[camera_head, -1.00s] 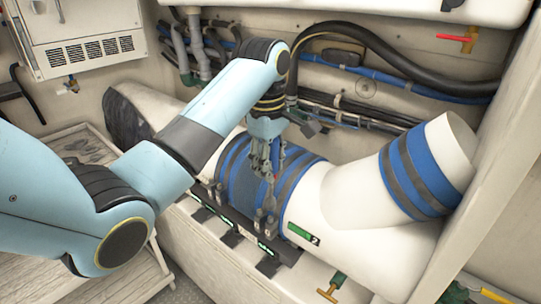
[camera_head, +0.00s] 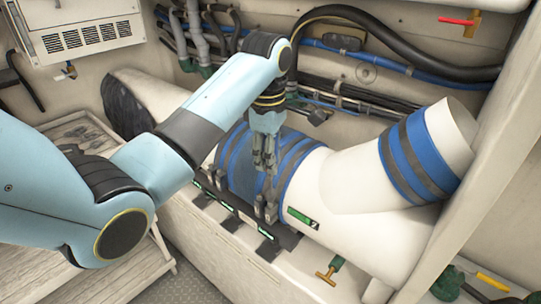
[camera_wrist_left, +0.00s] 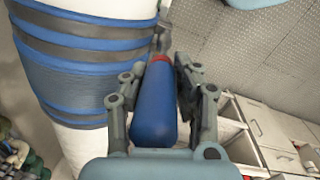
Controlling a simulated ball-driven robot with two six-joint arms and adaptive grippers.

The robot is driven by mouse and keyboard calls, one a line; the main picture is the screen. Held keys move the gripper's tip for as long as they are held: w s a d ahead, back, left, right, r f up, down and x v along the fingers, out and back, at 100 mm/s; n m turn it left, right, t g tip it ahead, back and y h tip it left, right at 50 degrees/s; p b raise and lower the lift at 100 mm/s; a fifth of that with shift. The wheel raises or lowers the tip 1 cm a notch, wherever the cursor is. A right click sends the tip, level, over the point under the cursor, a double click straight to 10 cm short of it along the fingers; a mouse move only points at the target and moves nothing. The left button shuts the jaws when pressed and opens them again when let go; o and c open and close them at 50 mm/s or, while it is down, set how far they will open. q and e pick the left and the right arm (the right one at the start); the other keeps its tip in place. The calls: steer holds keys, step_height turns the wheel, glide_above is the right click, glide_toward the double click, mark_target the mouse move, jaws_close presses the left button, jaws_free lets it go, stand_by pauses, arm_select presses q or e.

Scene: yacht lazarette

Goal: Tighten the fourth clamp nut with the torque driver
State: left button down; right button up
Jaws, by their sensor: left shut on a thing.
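My left gripper (camera_head: 264,168) hangs over the front of the blue hose sleeve (camera_head: 237,170) on the white pipe. In the left wrist view the gripper (camera_wrist_left: 160,68) is shut around the torque driver (camera_wrist_left: 155,105), which has a blue handle and a red collar. The driver's tip points away near the hose edge; whether it touches a nut cannot be told. Grey clamp bands (camera_head: 283,172) ring the sleeve. Upright clamp bolts (camera_head: 270,211) stand along its front, partly close under the gripper. My right gripper is out of view.
A dark rail with green-lit marks (camera_head: 265,232) runs below the bolts. A second blue hose (camera_head: 408,160) wraps the angled pipe branch at right. A brass T-handle (camera_head: 327,276) sticks out in front. Dark and blue lines (camera_head: 440,82) cross the back wall.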

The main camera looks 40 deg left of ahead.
arm_select(q)
steer(key=shift+n, duration=2.3)
steer(key=shift+n, duration=0.6)
steer(key=shift+n+y, duration=0.3)
steer(key=shift+n, duration=1.1)
steer(key=n, duration=0.4)
steer(key=shift+g, duration=0.3)
steer(key=shift+f, duration=1.05)
